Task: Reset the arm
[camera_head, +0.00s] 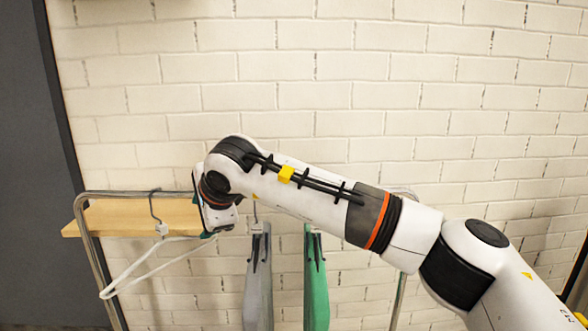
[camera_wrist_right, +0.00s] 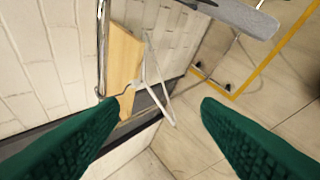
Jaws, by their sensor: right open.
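My right arm reaches in from the lower right in the head view. Its gripper (camera_head: 218,222) is at the upper left of the rack, mostly hidden behind the wrist. In the right wrist view the two green fingers (camera_wrist_right: 160,103) are spread wide with nothing between them. A white hanger (camera_head: 133,272) with a dark hook hangs empty at the rack's left, left of the gripper. It also shows beyond the fingers in the wrist view (camera_wrist_right: 157,92), apart from them. My left gripper is in neither view.
A metal clothes rack (camera_head: 92,255) with a wooden board (camera_head: 125,218) stands before a white brick wall. A grey garment (camera_head: 257,285) and a green garment (camera_head: 316,290) hang right of the gripper. A yellow floor line (camera_wrist_right: 272,57) shows below.

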